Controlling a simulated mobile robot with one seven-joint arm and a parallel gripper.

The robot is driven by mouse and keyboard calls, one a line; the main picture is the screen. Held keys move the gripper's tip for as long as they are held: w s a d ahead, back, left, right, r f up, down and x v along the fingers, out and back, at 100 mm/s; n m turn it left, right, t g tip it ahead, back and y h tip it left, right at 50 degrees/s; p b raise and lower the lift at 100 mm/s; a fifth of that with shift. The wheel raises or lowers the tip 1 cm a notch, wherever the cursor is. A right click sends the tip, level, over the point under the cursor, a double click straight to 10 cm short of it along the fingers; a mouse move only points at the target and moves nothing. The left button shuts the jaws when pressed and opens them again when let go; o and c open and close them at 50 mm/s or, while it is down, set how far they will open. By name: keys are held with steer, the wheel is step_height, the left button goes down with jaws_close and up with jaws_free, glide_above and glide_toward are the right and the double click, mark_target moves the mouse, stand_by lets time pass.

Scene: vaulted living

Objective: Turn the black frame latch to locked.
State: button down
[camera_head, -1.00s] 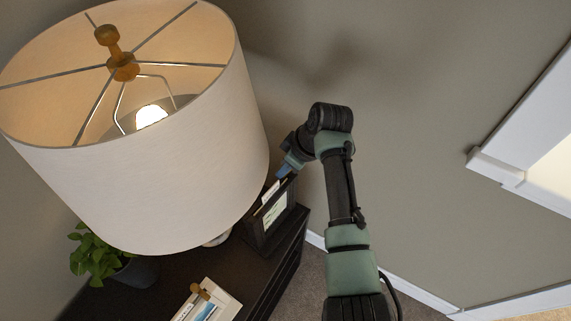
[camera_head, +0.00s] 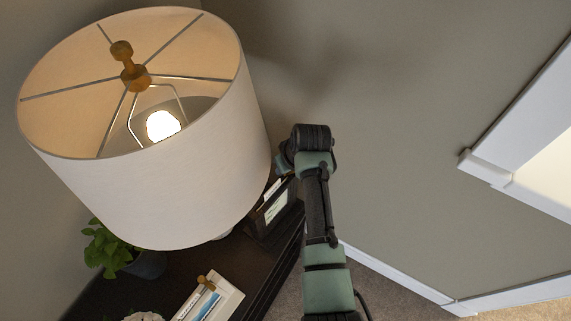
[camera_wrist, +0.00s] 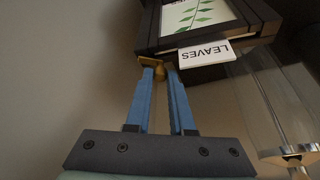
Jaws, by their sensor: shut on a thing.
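The black frame (camera_wrist: 262,12) holds a leaf picture, with a white "LEAVES" card at its edge in the wrist view. Its small brass latch (camera_wrist: 147,60) is at the frame's corner, between and just beyond my blue fingertips. My gripper (camera_wrist: 161,68) is shut on the latch, which is partly hidden by the fingers. In the head view the black frame (camera_head: 259,227) stands on the dark cabinet, and my gripper (camera_head: 281,171) is at its upper edge, mostly hidden by my wrist. I cannot tell the latch's exact angle.
A large lit lamp (camera_head: 180,180) stands close to the left of the frame. A potted plant (camera_head: 105,250) and a pale frame with a brass latch (camera_head: 222,301) are on the dark cabinet (camera_head: 180,276). A wall is behind; a white-trimmed opening (camera_head: 490,168) is at right.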

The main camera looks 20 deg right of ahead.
steer(key=c, duration=1.1)
jaws_free()
steer(key=shift+o, duration=0.2)
steer(key=shift+r, duration=0.15)
steer(key=v, duration=1.2)
steer(key=shift+s+r+b, duration=0.2)
steer(key=shift+r+b, duration=0.15)
steer(key=shift+b, duration=0.05)
